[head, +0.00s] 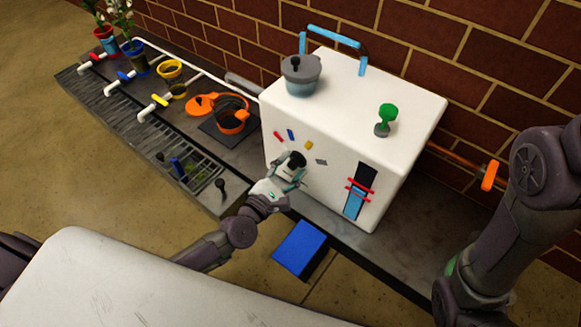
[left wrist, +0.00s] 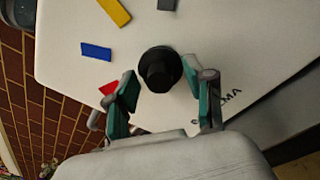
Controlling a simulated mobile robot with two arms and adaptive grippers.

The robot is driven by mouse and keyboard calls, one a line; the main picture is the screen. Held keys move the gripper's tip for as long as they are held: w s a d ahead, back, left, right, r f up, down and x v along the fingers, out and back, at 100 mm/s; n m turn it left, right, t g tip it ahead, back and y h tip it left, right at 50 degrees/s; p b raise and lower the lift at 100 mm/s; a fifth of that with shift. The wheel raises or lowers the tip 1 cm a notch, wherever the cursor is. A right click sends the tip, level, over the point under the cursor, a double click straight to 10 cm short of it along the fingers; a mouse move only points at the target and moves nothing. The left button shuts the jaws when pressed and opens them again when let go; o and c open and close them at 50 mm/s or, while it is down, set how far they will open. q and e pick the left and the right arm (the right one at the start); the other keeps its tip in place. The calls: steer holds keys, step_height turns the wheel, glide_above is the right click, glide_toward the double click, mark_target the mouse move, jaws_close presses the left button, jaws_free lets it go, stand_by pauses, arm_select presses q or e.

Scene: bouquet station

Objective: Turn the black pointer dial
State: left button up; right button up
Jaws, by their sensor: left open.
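The black pointer dial (head: 296,159) is on the front face of a white box-shaped machine (head: 345,115), with red, blue, yellow and grey marks around it. In the left wrist view the dial (left wrist: 159,69) is round and dark; I cannot tell which mark it points to. My left gripper (head: 290,173) is at the dial. In the left wrist view its open fingers (left wrist: 160,90) stand on either side of the dial's near part, with gaps visible. My right arm is at the right of the head view; its gripper is not in view.
A grey pot (head: 301,75) and a green knob (head: 386,115) are on top of the machine. A blue pedal (head: 299,249) lies in front below. An orange pot (head: 232,114) and colored taps stand left on the bench. An orange-handled pipe (head: 489,176) is at right.

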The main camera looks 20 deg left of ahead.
arm_select(q)
steer(key=shift+c, duration=0.3)
jaws_close()
